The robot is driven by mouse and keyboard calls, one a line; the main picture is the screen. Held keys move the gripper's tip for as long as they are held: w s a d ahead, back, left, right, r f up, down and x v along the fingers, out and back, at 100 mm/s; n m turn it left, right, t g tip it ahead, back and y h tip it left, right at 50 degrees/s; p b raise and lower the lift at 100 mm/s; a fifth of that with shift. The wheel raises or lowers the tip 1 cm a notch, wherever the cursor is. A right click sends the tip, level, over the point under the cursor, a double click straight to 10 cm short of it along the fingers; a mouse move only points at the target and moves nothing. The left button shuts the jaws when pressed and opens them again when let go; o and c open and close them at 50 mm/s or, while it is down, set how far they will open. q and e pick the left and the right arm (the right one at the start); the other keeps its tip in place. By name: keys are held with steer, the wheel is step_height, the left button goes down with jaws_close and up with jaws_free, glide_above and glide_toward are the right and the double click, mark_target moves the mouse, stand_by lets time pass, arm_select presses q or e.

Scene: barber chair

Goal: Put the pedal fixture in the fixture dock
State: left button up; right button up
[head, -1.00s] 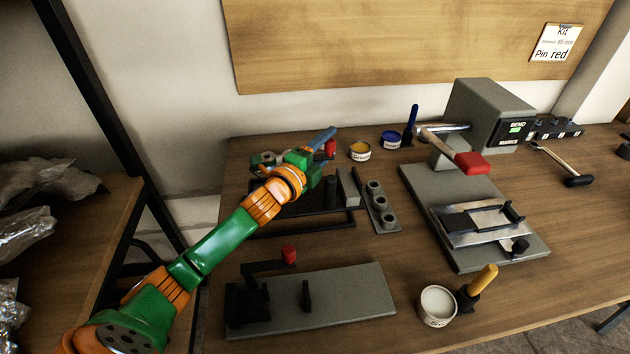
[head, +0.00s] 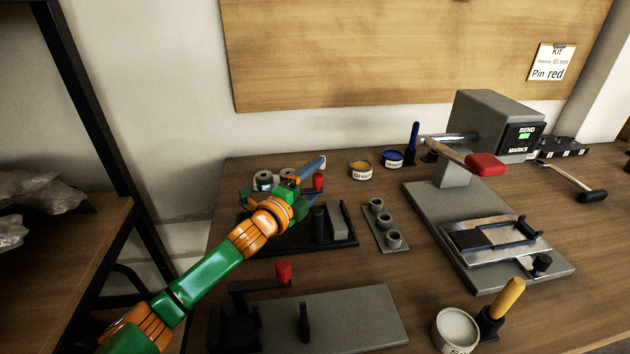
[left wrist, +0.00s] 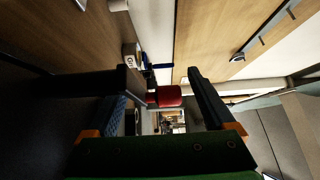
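My left gripper (head: 320,182) is over the back left of the bench, above a black tray-like frame (head: 290,248). Its fingers are apart, one on each side of a red knob (head: 318,180). In the left wrist view the red knob (left wrist: 164,96) shows in the gap between the spread fingers; contact cannot be told. The arm hides part of the frame, which carries a grey block (head: 339,220) and a black post. No label marks the pedal fixture or dock. A silver plate with black parts (head: 495,250) lies on the press base. My right gripper is out of view.
A grey press (head: 498,120) with a red-ended lever stands at right. A grey plate (head: 355,318) with a black clamp is in front. Bare wood lies between strip and press.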

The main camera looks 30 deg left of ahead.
arm_select(q)
steer(key=shift+r, duration=0.1)
steer(key=shift+s, duration=0.25)
steer(key=s, duration=0.7)
steer(key=shift+a, duration=0.35)
